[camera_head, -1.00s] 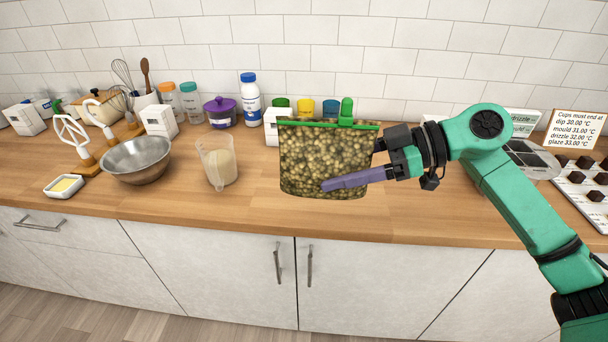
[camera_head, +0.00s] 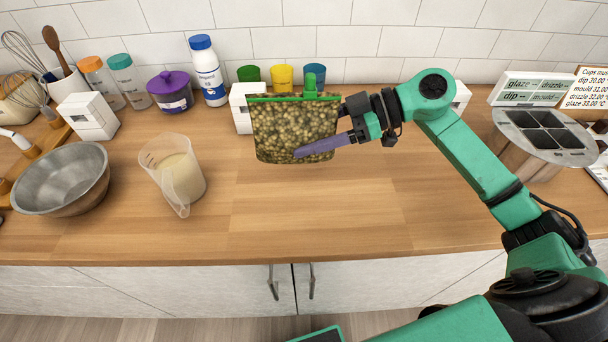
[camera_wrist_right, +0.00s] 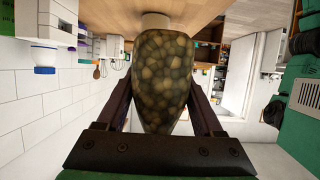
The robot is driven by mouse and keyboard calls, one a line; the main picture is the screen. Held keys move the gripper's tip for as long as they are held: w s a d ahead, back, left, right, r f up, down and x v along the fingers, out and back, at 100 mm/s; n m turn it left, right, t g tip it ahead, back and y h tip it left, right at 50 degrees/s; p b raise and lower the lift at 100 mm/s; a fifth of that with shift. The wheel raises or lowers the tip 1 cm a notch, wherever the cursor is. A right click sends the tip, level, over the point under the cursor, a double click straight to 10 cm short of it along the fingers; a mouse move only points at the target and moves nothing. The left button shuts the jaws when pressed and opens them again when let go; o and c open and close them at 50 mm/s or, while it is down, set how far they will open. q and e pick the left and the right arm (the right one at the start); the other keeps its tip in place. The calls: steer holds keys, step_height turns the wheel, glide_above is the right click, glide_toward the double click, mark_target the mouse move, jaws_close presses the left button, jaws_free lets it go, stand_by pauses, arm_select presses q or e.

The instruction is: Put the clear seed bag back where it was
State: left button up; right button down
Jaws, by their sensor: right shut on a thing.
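The clear seed bag (camera_head: 292,130) is full of greenish-brown seeds and has a green clip along its top edge. My right gripper (camera_head: 322,130) is shut on the bag from its right side, with one purple finger across the front of it. The bag hangs upright in front of a white box (camera_head: 243,106); whether its bottom touches the counter I cannot tell. In the right wrist view the bag (camera_wrist_right: 162,75) fills the space between the two fingers. My left gripper is not in view.
A measuring jug (camera_head: 175,172) and a steel bowl (camera_head: 62,180) stand left on the wooden counter (camera_head: 330,215). Green, yellow and blue cups (camera_head: 283,76) stand behind the bag. A divided metal container (camera_head: 545,135) is at right. The front middle counter is clear.

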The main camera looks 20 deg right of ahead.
steer(key=f, duration=1.2)
steer(key=shift+w+p, duration=0.3)
steer(key=shift+w, duration=0.1)
steer(key=shift+f, duration=0.35)
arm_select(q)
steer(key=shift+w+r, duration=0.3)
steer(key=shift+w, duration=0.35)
arm_select(e)
steer(key=shift+w+f, duration=0.1)
steer(key=shift+c, duration=0.2)
jaws_free()
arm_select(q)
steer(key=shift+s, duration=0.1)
